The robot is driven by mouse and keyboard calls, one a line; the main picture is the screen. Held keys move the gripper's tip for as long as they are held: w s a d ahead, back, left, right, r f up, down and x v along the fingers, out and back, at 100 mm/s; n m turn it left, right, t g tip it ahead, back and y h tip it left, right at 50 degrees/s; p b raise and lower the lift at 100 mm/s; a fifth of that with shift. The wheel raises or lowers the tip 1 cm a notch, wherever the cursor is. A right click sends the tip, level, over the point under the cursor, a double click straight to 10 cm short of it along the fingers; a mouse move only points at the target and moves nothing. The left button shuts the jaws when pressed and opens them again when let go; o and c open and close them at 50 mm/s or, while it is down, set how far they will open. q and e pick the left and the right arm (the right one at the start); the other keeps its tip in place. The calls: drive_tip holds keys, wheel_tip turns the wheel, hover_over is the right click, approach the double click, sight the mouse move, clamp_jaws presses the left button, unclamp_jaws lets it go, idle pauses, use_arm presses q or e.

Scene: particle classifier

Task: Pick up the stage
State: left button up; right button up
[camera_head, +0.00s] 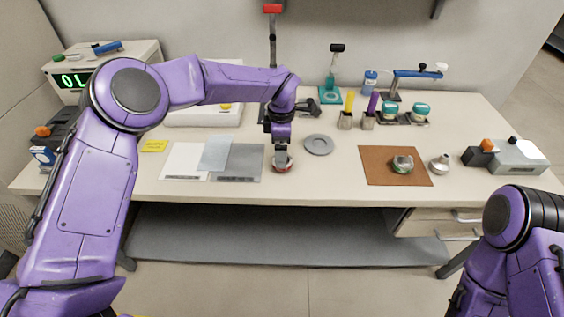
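My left arm reaches across the bench, and its gripper (281,153) points down at a small round metal piece with a reddish rim (283,166) near the front edge. The fingertips are at or just over this piece and hide part of it; whether they grip it cannot be told. A flat grey round disc (319,145) lies just right of the gripper, apart from it. No label shows which piece is the stage. My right arm shows at the lower right; its gripper is out of view.
White and grey sheets (185,160) lie left of the gripper. A brown mat (377,175) to the right bears a round metal part with green (402,164). A metal fitting (439,163) stands beside it. Holders with yellow and purple tools (346,121) stand behind.

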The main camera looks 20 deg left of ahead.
use_arm(q)
drive_tip(key=f, duration=0.1)
drive_tip(key=f+p, duration=0.1)
drive_tip(key=f, duration=0.3)
drive_tip(key=shift+w+f, duration=0.25)
drive_tip(key=shift+w, duration=0.05)
drive_tip(key=c, duration=1.2)
drive_tip(key=shift+c, duration=0.2)
drive_tip(key=shift+r, duration=0.15)
